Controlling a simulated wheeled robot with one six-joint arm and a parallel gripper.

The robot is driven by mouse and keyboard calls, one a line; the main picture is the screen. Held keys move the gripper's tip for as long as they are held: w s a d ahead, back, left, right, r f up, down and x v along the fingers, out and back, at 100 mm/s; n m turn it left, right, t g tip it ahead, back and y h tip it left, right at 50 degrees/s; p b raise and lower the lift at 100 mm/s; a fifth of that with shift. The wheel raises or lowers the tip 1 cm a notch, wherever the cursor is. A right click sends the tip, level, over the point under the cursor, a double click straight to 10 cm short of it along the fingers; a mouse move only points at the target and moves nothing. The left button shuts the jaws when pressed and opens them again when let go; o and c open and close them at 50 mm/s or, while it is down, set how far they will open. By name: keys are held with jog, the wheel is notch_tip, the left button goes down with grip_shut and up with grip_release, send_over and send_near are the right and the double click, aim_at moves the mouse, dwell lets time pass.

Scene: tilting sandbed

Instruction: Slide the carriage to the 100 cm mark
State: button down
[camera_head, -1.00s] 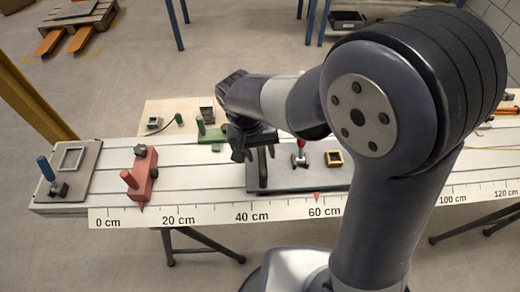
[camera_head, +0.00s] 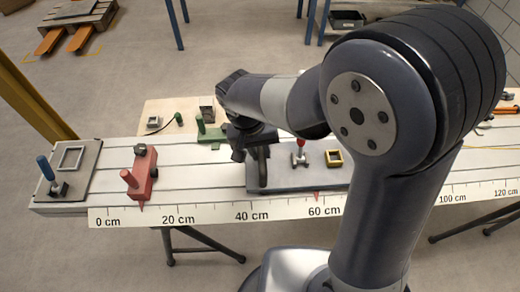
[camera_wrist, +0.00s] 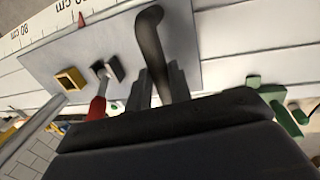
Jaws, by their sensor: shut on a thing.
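The carriage (camera_head: 290,181) is a flat grey plate on the rail, with a red pointer (camera_head: 317,194) near the 60 cm mark. It bears a dark upright handle (camera_head: 263,172) at its left end, a red-knobbed lever (camera_head: 300,147) and a small yellow frame (camera_head: 334,158). My gripper (camera_head: 256,152) is shut on the handle. In the wrist view the curved handle (camera_wrist: 150,42) stands between the fingers of my gripper (camera_wrist: 160,88).
The white scale (camera_head: 210,215) runs along the rail's front edge. A red block with a pointer (camera_head: 139,180) stands near 10 cm. A grey plate with a blue knob (camera_head: 68,175) sits at the left end. Green parts (camera_head: 210,134) lie behind the rail. My arm hides the scale around 80 cm.

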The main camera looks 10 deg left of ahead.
jog(key=w+d, duration=0.1)
jog(key=d, duration=0.6)
jog(key=w+d, duration=0.2)
jog(key=d, duration=0.6)
jog(key=w+d+b, duration=0.1)
jog(key=w+d, duration=0.1)
jog(key=d, duration=0.5)
jog(key=shift+w+d, duration=0.25)
jog(key=shift+d, duration=0.1)
jog(key=c, duration=1.3)
grip_release()
